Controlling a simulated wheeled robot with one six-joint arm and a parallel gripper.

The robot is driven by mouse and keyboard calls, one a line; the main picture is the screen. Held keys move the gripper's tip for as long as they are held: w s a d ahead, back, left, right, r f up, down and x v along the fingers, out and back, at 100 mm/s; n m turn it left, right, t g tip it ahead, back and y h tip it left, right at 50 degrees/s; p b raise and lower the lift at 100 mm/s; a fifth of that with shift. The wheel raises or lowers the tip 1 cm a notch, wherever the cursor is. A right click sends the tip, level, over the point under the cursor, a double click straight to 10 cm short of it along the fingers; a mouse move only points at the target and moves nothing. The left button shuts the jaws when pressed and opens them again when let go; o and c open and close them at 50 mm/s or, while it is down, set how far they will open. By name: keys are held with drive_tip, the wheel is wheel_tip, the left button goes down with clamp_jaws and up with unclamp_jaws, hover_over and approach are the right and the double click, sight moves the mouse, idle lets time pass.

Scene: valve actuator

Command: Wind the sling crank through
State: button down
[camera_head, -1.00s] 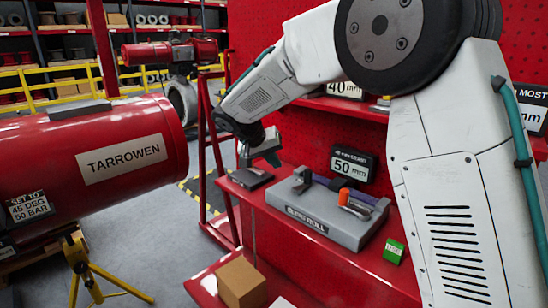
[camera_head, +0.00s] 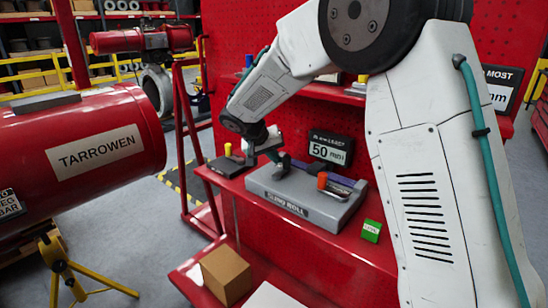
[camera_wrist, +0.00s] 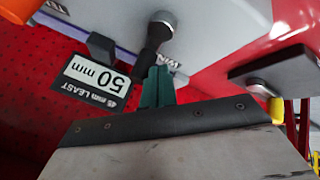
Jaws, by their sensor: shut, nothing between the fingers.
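The grey sling roll unit (camera_head: 305,207) sits on the red shelf, with a purple sling strip (camera_head: 345,181) and an orange-topped part (camera_head: 322,181) on it. My gripper (camera_head: 280,158) is over the left end of this unit. In the wrist view my teal fingers (camera_wrist: 157,86) are shut and empty. They point at a dark bar with a rounded metal end (camera_wrist: 155,38), which looks like the crank. The fingertips overlap the bar's near end in the picture; I cannot tell whether they touch it. An orange part (camera_wrist: 20,8) shows in the top left corner.
A "50 mm" sign (camera_head: 329,148) stands behind the unit, close to my gripper. A dark plate (camera_head: 229,167) with a yellow-topped post lies left of it. A green box (camera_head: 371,230) is at the right front. A cardboard box (camera_head: 225,276) is below. The red Tarrowen cylinder (camera_head: 80,155) stands left.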

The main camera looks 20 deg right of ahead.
drive_tip(key=shift+d+m+g, duration=0.2)
drive_tip(key=shift+m+g, duration=0.4)
drive_tip(key=shift+m, duration=0.3)
drive_tip(key=shift+d+m+g+h, duration=0.15)
drive_tip(key=shift+m+g+h, duration=0.15)
drive_tip(key=shift+m, duration=0.2)
drive_tip(key=m+g, duration=0.2)
drive_tip(key=m, duration=0.1)
drive_tip(key=shift+s+d, duration=0.2)
drive_tip(key=shift+d, duration=0.15)
drive_tip(key=m+g, duration=0.1)
drive_tip(key=m, duration=0.1)
drive_tip(key=m+g, duration=0.1)
drive_tip(key=m, duration=0.1)
drive_tip(key=s+d+m+g+y, duration=0.1)
drive_tip(key=m+g, duration=0.1)
drive_tip(key=shift+s+m, duration=0.1)
drive_tip(key=shift+m, duration=0.3)
drive_tip(key=shift+s, duration=0.85)
drive_tip(key=shift+d+f, duration=0.15)
drive_tip(key=shift+d, duration=0.05)
